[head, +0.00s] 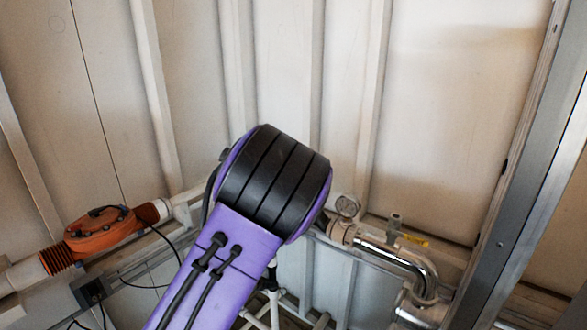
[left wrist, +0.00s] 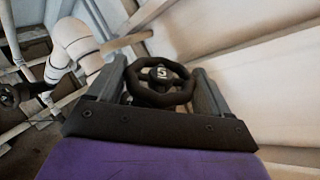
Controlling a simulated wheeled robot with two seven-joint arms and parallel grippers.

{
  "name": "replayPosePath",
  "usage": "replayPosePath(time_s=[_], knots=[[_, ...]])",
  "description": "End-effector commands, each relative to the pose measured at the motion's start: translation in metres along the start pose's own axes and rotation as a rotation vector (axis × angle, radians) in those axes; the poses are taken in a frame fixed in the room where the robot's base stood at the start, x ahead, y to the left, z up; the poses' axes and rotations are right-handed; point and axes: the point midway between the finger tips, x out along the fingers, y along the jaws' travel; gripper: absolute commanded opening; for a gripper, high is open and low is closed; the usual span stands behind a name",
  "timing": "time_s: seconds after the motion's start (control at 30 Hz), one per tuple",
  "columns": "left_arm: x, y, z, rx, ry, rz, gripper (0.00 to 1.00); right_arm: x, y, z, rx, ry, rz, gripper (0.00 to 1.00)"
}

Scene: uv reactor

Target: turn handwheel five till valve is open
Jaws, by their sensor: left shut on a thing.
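Handwheel five (left wrist: 160,97) is a black round wheel with a white "5" on its hub, in the middle of the left wrist view. My left gripper (left wrist: 157,68) has one grey finger on each side of the wheel and is shut on its rim. The wheel lies between the fingers, in front of the dark gripper base. In the head view my purple and black left arm rises through the middle and hides the gripper and the wheel. The valve's inside cannot be seen. My right gripper is in neither view.
An orange pipe unit (head: 100,228) with cables lies at left. A shiny bent pipe (head: 400,262) and a round gauge (head: 347,206) are right of my arm. A grey metal post (head: 530,180) stands at right. Another dark wheel (left wrist: 9,97) and white pipes (left wrist: 75,42) are at left in the wrist view.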

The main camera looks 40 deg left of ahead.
Motion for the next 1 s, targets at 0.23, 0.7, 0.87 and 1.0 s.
replayPosePath(time_s=[0.23,0.7,0.87,1.0], knots=[[-0.003,-0.007,0.005,-0.017,0.004,0.229,0.49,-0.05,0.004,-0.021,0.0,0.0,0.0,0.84],[0.003,-0.003,-0.002,-0.048,0.005,0.67,0.49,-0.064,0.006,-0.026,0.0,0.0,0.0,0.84],[0.003,-0.003,-0.002,-0.055,0.005,0.814,0.49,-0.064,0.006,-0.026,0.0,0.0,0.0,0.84],[0.004,-0.002,-0.002,-0.061,0.004,0.924,0.49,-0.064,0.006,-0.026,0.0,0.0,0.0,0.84]])
